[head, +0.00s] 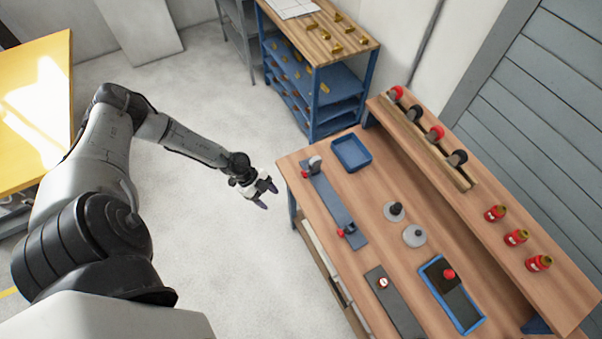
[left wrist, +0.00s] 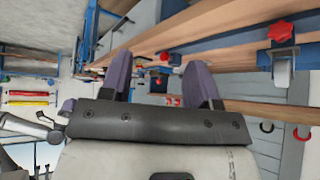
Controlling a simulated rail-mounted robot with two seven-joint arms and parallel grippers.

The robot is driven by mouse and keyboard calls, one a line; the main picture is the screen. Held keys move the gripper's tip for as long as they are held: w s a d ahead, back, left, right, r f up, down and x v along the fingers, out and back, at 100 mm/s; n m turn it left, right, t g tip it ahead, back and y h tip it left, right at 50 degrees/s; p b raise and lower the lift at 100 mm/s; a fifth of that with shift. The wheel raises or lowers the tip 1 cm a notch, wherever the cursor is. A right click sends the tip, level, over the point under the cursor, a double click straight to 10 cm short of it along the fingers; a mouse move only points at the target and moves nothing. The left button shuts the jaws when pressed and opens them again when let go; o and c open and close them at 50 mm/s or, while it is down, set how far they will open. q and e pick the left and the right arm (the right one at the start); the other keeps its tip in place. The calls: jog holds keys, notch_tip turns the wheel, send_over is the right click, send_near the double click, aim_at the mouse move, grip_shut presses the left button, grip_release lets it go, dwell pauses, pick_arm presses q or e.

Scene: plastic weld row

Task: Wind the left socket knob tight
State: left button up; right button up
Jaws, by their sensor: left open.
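A grey rail plate (head: 332,202) lies along the near left edge of the wooden bench. At its left end a bracket with a pale round part (head: 315,162) carries a red knob (head: 304,174). Another red knob (head: 340,232) sits at the other end. My left gripper (head: 270,195) is open and empty, off the bench edge, left of the plate and apart from both knobs. In the left wrist view, the two fingers (left wrist: 158,65) stand apart with nothing between them. A red star knob (left wrist: 281,31) on a blue bracket shows upper right there. My right gripper is out of view.
A blue tray (head: 351,153), grey discs with black knobs (head: 414,235), a dark plate (head: 395,300) and a blue-rimmed tray (head: 436,274) lie on the bench. A raised shelf (head: 478,208) holds red bottles. Floor (head: 225,255) left of the bench is clear.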

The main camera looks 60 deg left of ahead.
pick_arm(q)
jog(key=w+a+r+n+t+y, duration=0.2)
jog(key=w+a+n+t+y, duration=0.4)
jog(key=n, duration=0.5)
jog(key=n+h+b, duration=0.1)
jog(key=b, duration=0.1)
send_near(302, 175)
jog(key=shift+g, duration=0.3)
jog(key=x, duration=0.7)
jog(key=shift+w+d+r, duration=0.15)
jog(key=shift+w+r, duration=0.2)
jog(key=shift+r, duration=0.05)
jog(key=shift+x, duration=0.8)
jog(key=shift+r, duration=0.15)
